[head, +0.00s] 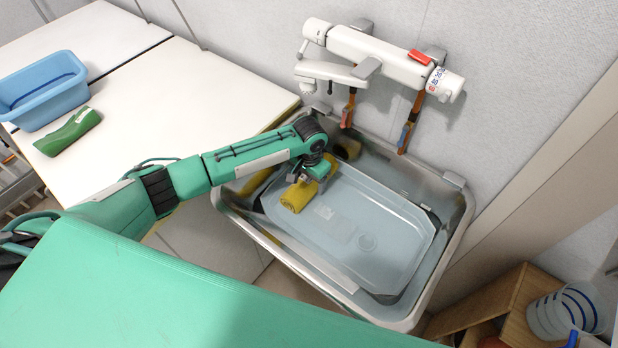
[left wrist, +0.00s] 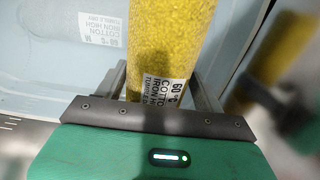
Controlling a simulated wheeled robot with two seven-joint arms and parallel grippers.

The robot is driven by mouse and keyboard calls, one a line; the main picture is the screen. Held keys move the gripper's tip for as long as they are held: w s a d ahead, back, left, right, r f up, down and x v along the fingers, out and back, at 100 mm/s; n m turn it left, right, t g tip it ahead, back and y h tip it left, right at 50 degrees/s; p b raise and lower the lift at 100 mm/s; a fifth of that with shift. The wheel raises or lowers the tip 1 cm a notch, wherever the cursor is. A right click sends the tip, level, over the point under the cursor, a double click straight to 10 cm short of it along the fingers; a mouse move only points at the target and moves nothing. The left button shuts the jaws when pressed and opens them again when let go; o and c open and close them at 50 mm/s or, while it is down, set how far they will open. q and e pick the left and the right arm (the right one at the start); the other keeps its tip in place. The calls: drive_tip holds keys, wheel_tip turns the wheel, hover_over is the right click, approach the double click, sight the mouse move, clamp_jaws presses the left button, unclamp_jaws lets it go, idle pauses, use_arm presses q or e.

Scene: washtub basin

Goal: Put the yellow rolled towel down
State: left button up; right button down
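The yellow rolled towel (head: 294,198) is over the left part of the clear bluish tub (head: 385,283) that sits in the metal washtub basin (head: 461,205). My left gripper (head: 312,178) reaches down from above and is shut on the towel. In the left wrist view the towel (left wrist: 172,40) stands out from between the two fingers (left wrist: 160,90), its printed white label near them. A blurred yellow reflection shows beside it on the tub. Whether the towel touches the tub is hard to tell. My right gripper is not in view.
A faucet unit (head: 375,55) with hanging orange straps is on the wall behind the basin. White tables (head: 160,95) at the left carry a blue basin (head: 45,92) and a green rolled towel (head: 68,132). A wooden shelf (head: 500,310) with a striped bucket (head: 565,312) stands at lower right.

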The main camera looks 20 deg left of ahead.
use_arm(q)
drive_tip(key=o, duration=0.4)
drive_tip(key=shift+o, duration=0.2)
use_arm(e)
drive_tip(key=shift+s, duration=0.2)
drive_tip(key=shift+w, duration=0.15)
use_arm(q)
drive_tip(key=shift+r, duration=0.35)
wheel_tip(320, 180, up, 11)
drive_tip(key=shift+r+b, duration=0.1)
drive_tip(key=shift+b, duration=0.2)
drive_tip(key=shift+r, duration=0.65)
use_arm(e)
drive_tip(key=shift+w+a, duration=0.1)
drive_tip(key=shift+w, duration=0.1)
